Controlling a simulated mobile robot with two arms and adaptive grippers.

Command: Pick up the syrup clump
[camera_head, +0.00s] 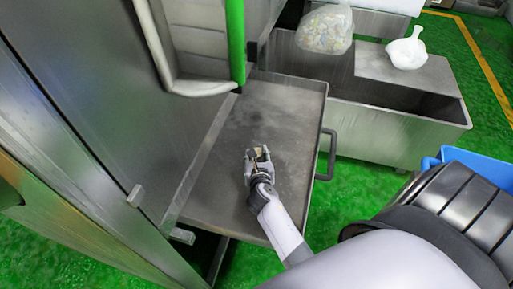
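My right gripper (257,156) is low over the grey metal tray (289,107), near its middle. Its fingers are apart, with a small pale beige piece (258,151) between the fingertips, which may be the syrup clump. The piece is tiny and partly hidden by the fingers. I cannot tell whether the fingers press on it or only stand around it, or whether it touches the tray. My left gripper is not in view.
A metal wall (110,100) and a green post (235,40) stand left of the tray. A handle (328,155) is on its right side. Behind is a metal trough (400,135) with a clear bag (325,30) and a white bag (407,50). A blue bin (480,160) is at right.

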